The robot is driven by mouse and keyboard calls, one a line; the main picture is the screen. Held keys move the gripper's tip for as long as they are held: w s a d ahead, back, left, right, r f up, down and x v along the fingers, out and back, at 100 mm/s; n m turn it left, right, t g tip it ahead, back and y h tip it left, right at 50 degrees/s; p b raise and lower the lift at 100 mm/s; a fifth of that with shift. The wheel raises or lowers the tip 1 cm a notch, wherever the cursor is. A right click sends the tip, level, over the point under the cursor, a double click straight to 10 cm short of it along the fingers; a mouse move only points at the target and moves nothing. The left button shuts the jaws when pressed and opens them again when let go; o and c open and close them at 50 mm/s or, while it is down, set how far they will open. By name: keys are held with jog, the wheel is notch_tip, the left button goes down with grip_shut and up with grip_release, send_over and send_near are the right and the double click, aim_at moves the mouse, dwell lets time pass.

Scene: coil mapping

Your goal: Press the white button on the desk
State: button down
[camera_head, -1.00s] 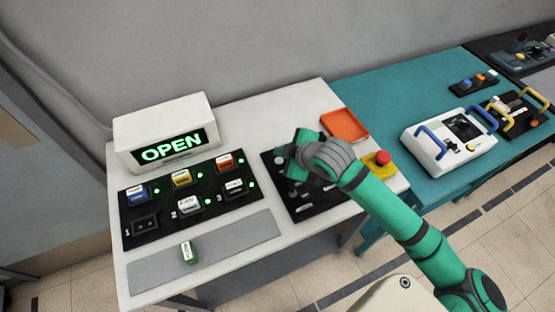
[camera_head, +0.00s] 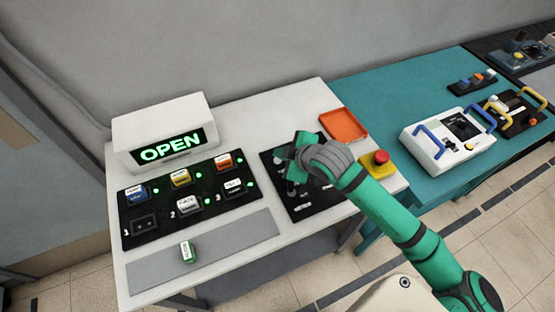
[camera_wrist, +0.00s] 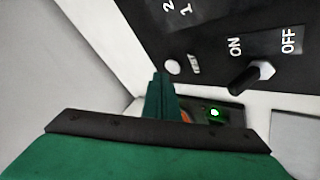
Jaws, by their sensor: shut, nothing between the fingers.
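A small round white button (camera_wrist: 172,67) sits on a black panel (camera_wrist: 225,30) in the wrist view. My gripper (camera_wrist: 160,78) is shut and empty, with its dark green fingertips just below and left of the button in that view. I cannot tell whether they touch it. In the head view my gripper (camera_head: 292,162) is over the black control panel (camera_head: 318,205) in the middle of the white desk (camera_head: 285,115). My gripper and wrist hide part of that panel, and I cannot make out the small button there.
A black-handled ON/OFF switch (camera_wrist: 251,75) is right of the button. A lit OPEN sign (camera_head: 168,148) stands at the back left, behind a panel of coloured buttons (camera_head: 190,218). An orange tray (camera_head: 344,124) and a red emergency button (camera_head: 380,157) are close to my arm.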

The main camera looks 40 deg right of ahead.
jog(key=shift+w, duration=0.25)
jog(key=shift+a, duration=0.2)
jog(key=shift+s+d, duration=0.35)
jog(key=shift+d, duration=0.05)
jog(key=shift+w+a, duration=0.1)
jog(key=shift+a, duration=0.1)
jog(key=shift+f, duration=0.2)
jog(key=shift+w+a+f, duration=0.1)
jog(key=shift+w+f, duration=0.15)
jog(key=shift+w, duration=0.05)
